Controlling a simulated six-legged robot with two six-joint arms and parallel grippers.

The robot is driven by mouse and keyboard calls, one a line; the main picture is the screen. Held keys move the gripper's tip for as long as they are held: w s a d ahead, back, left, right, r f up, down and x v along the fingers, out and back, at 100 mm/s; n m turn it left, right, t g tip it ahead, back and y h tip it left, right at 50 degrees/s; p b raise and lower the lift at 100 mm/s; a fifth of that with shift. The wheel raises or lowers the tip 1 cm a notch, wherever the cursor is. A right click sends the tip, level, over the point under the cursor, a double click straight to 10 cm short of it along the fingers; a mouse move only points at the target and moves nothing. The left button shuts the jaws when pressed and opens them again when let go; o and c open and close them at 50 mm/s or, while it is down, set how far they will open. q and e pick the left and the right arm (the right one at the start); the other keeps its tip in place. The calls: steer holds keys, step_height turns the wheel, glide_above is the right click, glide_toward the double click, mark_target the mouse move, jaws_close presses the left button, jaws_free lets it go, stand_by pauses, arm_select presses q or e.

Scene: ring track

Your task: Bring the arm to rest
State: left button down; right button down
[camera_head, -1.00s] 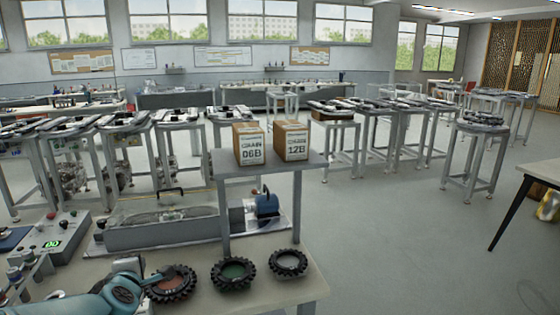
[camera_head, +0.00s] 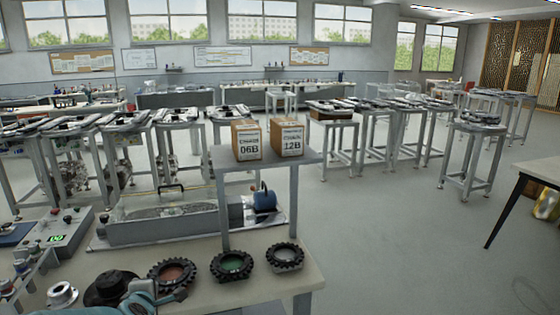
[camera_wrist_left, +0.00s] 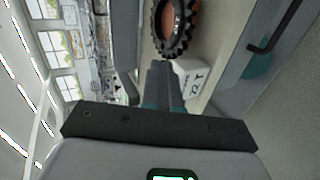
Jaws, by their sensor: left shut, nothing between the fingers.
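My left gripper (camera_head: 172,298) is low in the head view, just in front of the toothed black ring with a red-brown centre (camera_head: 172,274). Its fingers are shut with nothing between them. In the left wrist view the closed fingers (camera_wrist_left: 161,72) point toward the same kind of ring (camera_wrist_left: 174,25), apart from it as far as I can tell. The rest of my left arm is mostly below the head picture's edge. My right gripper is in neither view.
On the bench (camera_head: 290,280) stand a green-centred ring (camera_head: 232,265), a grey-centred ring (camera_head: 286,256), a dark round piece (camera_head: 110,288), a silver piece (camera_head: 62,295) and a control box (camera_head: 62,236). Two cartons (camera_head: 246,140) (camera_head: 287,139) sit on a raised shelf. Open floor lies right.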

arm_select(q)
steer(key=s+d+f+m+g+h, duration=0.1)
steer(key=s+d+f+m+g, duration=0.1)
steer(key=s+d+f, duration=0.45)
steer(key=s+d+f+m+g+h, duration=0.1)
steer(key=s+f+m+g+h, duration=0.15)
steer(key=f, duration=0.65)
steer(key=s+d+f+m+g, duration=0.1)
steer(key=s+d+f+m, duration=0.15)
steer(key=s+f, duration=0.35)
steer(key=s+d+f+m+g+h, duration=0.1)
steer(key=s+d+f+m+g, duration=0.1)
steer(key=s, duration=0.5)
steer(key=s+d+f+m+g+h, duration=0.1)
steer(key=s+d+f+m+g, duration=0.1)
steer(key=s+d+f+m, duration=0.1)
steer(key=s+d+f+m+g+h, duration=0.1)
steer(key=s+d+m, duration=0.4)
steer(key=s, duration=0.5)
steer(key=shift+s+f+m+g+h, duration=0.3)
steer(key=shift+f+m+g+h, duration=0.05)
steer(key=shift+f+m+g, duration=0.35)
